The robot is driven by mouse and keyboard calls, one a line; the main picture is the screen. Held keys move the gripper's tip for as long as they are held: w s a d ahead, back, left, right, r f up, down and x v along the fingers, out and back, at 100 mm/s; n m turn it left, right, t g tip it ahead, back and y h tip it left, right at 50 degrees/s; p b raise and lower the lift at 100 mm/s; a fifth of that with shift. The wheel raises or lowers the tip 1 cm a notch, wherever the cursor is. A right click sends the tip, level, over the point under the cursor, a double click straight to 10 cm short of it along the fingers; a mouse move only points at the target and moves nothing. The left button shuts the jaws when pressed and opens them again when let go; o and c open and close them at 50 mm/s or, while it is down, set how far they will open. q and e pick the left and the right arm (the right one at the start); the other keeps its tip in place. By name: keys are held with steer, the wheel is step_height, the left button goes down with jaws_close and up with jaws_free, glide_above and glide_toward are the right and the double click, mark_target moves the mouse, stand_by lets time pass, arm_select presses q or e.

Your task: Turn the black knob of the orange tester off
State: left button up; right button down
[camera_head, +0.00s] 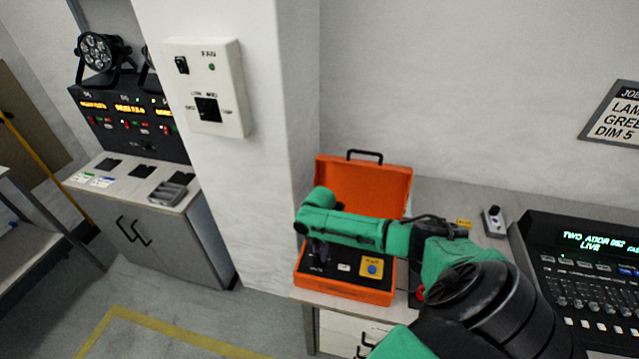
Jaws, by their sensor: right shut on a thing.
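The orange tester (345,291) is an open case on the bench, its lid raised at the back. Its dark panel carries a yellow patch with a blue button (372,269) and small white labels. My right arm, green and black, reaches across the case from the right. My right gripper (318,256) points down at the left part of the panel and is shut. What it grips is mostly hidden by the fingers; it appears to be the black knob. The knob's setting cannot be read. My left gripper is not in view.
A lighting console (590,290) stands at the right of the bench, with a small grey device (494,222) beside it. A white wall box (207,88) is on the pillar. A cabinet (150,220) with par cans stands at the left. Floor at lower left is clear.

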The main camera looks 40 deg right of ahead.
steer(key=n, duration=0.3)
steer(key=shift+w+r+n, duration=0.1)
steer(key=shift+w+n, duration=0.05)
steer(key=shift+n, duration=0.15)
steer(key=shift+n+b, duration=0.4)
steer(key=shift+n, duration=1.4)
steer(key=c, duration=0.6)
jaws_free()
